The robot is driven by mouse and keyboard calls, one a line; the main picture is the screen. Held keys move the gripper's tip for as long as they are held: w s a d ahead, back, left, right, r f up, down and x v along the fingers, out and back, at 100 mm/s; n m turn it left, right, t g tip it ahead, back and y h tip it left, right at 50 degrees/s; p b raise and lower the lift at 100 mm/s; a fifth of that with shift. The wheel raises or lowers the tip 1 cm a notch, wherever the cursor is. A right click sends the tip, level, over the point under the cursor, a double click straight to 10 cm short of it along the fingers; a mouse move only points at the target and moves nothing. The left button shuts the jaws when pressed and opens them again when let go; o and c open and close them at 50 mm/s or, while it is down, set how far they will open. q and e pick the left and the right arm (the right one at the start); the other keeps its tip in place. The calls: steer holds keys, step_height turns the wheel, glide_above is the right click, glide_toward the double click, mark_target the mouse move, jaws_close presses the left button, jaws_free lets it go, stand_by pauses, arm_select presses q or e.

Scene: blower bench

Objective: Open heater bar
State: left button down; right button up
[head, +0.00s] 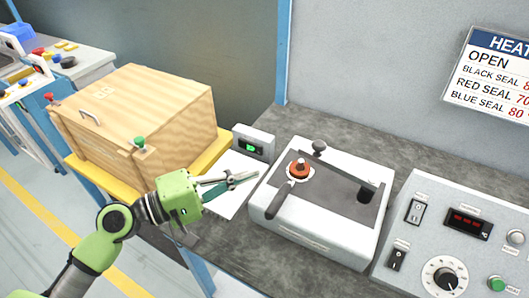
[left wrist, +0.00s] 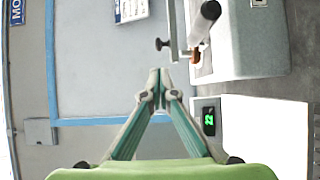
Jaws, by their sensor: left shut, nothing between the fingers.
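The blower unit (head: 325,215) is a pale box with a dark top plate, standing on the bench. A thin metal bar (head: 340,172) crosses its top, with a black knob (head: 319,146) near one end and a dark cylinder (head: 367,193) near the other. An orange-red part (head: 299,169) with a dark handle (head: 279,202) sits at the plate's left. My left gripper (head: 256,174) is shut and empty, just left of the unit. In the left wrist view its fingertips (left wrist: 160,75) meet below the black knob (left wrist: 161,44), apart from it. My right gripper is not in view.
A wooden crate (head: 150,115) stands left of my gripper. A small box with a green display (head: 252,143) is behind it, above a white sheet (head: 229,197). A control panel (head: 455,235) with switches and a dial is at right. A sign (head: 490,75) hangs on the wall.

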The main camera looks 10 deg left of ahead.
mark_target(313, 148)
arm_select(q)
steer(key=shift+w+d+r+p, duration=0.25)
steer(key=shift+w+d+p, duration=0.1)
steer(key=shift+d, duration=0.25)
steer(key=shift+w+d+r+p, duration=0.25)
steer(key=shift+w+d+p, duration=0.05)
steer(key=shift+d, duration=0.25)
steer(key=p+x, duration=0.3)
steer(key=x, duration=0.6)
steer(key=shift+w+d+f, duration=0.15)
steer(key=shift+w+f, duration=0.05)
steer(key=shift+w, duration=0.1)
steer(key=shift+w+d+f+p, duration=0.1)
steer(key=shift+w+d+p, duration=0.25)
steer(key=shift+d, duration=0.1)
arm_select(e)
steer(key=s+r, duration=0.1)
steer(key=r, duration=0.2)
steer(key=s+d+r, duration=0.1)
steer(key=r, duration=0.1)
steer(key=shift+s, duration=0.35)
arm_select(q)
steer(key=shift+w+d, duration=0.1)
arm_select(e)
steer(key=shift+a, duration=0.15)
